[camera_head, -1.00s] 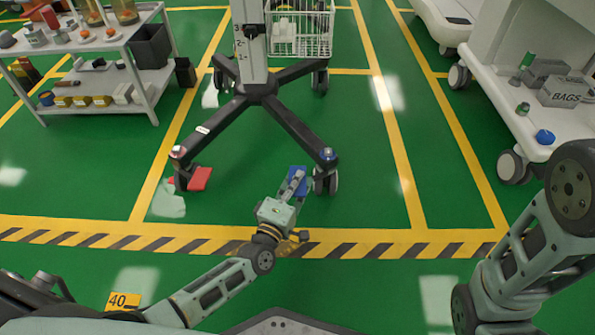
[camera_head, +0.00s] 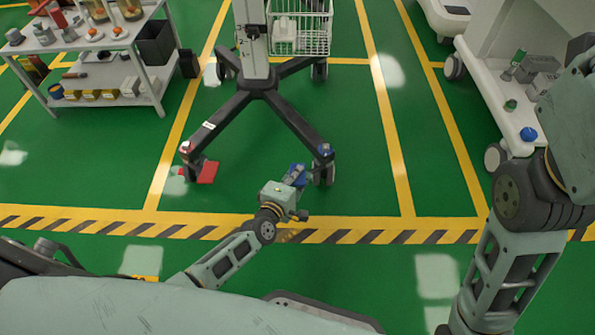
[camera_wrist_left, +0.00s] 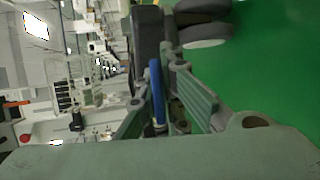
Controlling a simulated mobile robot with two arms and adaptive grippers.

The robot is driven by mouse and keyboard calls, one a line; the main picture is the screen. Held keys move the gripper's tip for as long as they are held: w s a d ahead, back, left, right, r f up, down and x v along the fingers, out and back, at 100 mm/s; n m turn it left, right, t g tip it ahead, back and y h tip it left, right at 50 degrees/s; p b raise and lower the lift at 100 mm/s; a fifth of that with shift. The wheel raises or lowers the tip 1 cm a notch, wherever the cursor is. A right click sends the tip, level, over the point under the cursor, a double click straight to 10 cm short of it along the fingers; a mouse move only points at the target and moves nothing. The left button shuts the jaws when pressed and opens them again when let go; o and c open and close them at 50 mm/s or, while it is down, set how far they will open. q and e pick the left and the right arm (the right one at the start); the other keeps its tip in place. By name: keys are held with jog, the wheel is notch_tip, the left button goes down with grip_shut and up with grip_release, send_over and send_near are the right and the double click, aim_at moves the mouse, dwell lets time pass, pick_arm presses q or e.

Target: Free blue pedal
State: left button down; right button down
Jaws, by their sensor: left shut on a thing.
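The blue pedal (camera_head: 299,170) sits beside the front right caster (camera_head: 324,172) of the wheeled stand. My left gripper (camera_head: 293,180) reaches it from the front and is shut on it. In the left wrist view, the pedal shows as a narrow blue strip (camera_wrist_left: 156,85) between the fingers of my left gripper (camera_wrist_left: 158,95), and a dark caster wheel is close by. The fingers hide part of the pedal. A red pedal (camera_head: 208,172) is at the front left caster. My right arm shows at the right, but its gripper is out of view.
The stand's dark legs (camera_head: 262,82) spread over the green floor, with a wire basket (camera_head: 300,35) behind. A shelf cart (camera_head: 105,80) stands at the left and a white cart (camera_head: 490,90) at the right.

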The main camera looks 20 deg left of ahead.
pick_arm(q)
jog(key=c, duration=1.9)
grip_release()
jog(key=v, duration=0.7)
jog(key=shift+s+a, duration=0.1)
jog(key=shift+s, duration=0.15)
jog(key=shift+r, duration=0.1)
